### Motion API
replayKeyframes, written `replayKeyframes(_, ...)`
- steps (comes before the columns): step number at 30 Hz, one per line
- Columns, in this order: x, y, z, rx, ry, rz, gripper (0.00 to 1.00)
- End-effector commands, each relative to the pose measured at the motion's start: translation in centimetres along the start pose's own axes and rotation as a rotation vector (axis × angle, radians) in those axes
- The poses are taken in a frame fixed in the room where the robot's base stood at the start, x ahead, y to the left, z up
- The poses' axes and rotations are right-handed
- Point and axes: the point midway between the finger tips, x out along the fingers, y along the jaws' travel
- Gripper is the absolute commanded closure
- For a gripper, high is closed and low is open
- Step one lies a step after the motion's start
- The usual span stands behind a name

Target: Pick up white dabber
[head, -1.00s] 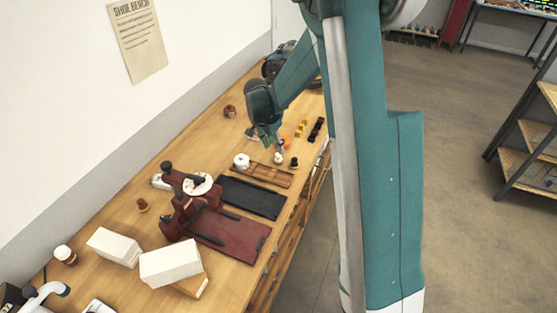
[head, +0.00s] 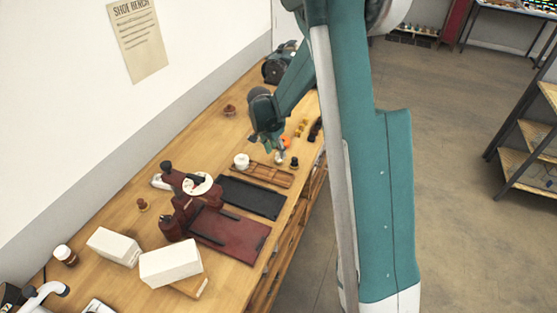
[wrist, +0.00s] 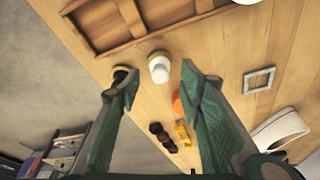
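The white dabber (wrist: 159,68) stands on the wooden bench, with a rounded white top and a yellowish band at its base. It also shows small in the head view (head: 279,158), just below my gripper (head: 273,145). In the wrist view my gripper (wrist: 158,82) is open and empty, its two green fingers spread wide. The dabber appears in the gap between the fingertips, beyond them; no contact shows.
A dark dabber (wrist: 121,73) stands close to the white one, by the left fingertip. A wooden tray (head: 262,181) and white jar (head: 241,160) are nearby. An orange object (wrist: 177,104), yellow pieces (wrist: 183,133) and dark pieces (wrist: 158,132) lie close too. A square frame (wrist: 259,80) lies right.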

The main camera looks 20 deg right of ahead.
Motion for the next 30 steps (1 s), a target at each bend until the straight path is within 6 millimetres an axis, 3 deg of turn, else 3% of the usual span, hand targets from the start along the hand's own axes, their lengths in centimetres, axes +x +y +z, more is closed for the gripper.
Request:
replayKeyframes(12, 3.6, 0.1, -0.1, 0.0, 0.0, 0.0, 0.63)
replayKeyframes(30, 3.8, 0.1, -0.1, 0.0, 0.0, 0.0, 0.63)
